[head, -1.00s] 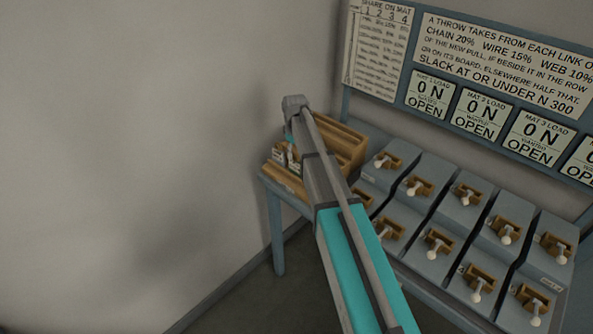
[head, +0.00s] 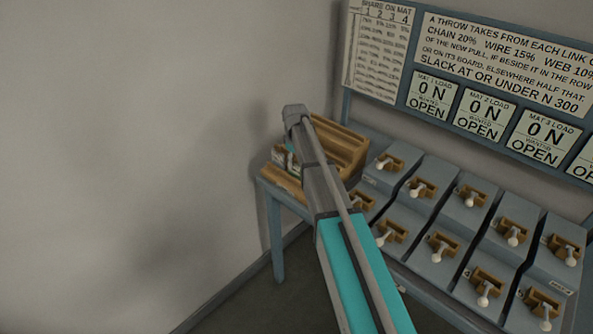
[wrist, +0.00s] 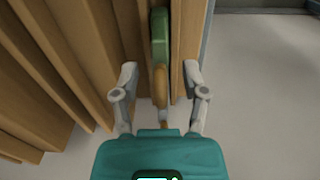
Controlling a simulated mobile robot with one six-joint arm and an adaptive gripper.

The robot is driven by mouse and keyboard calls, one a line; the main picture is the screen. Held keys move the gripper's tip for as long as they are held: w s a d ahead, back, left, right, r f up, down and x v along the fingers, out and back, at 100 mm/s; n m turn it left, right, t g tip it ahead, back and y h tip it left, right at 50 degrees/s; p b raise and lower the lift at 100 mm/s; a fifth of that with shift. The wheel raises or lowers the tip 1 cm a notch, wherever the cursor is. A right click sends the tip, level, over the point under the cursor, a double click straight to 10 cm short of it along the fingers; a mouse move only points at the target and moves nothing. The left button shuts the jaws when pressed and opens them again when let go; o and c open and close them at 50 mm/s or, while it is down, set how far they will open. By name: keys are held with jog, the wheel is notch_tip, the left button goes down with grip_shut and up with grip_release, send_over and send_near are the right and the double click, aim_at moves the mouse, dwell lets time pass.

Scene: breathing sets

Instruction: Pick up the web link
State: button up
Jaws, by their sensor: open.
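In the wrist view a narrow piece with a green upper part (wrist: 160,35) and a tan rounded lower part (wrist: 161,88) stands in a slot of the wooden rack. It may be the web link; no label shows. My gripper (wrist: 160,78) is open, with one finger on each side of the tan part. I cannot tell whether the fingers touch it. In the head view my arm hides most of the gripper and the piece, at the wooden rack (head: 340,148).
The rack's wooden dividers (wrist: 60,60) stand close on the left of my gripper. Grey sloped boxes with white-knobbed levers (head: 468,196) fill the table to the right. A plain wall (head: 130,150) is on the left. Signs reading 0 N and OPEN (head: 480,115) hang behind.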

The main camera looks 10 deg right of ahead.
jog(key=shift+c, duration=0.3)
grip_shut()
jog(key=shift+r, duration=0.1)
jog(key=shift+r+p, duration=0.9)
jog(key=shift+p, duration=0.15)
jog(key=s+a+r+p, duration=0.2)
jog(key=s+r+p, duration=0.9)
jog(key=s, duration=0.3)
jog(key=shift+a, duration=0.2)
jog(key=shift+w, duration=0.1)
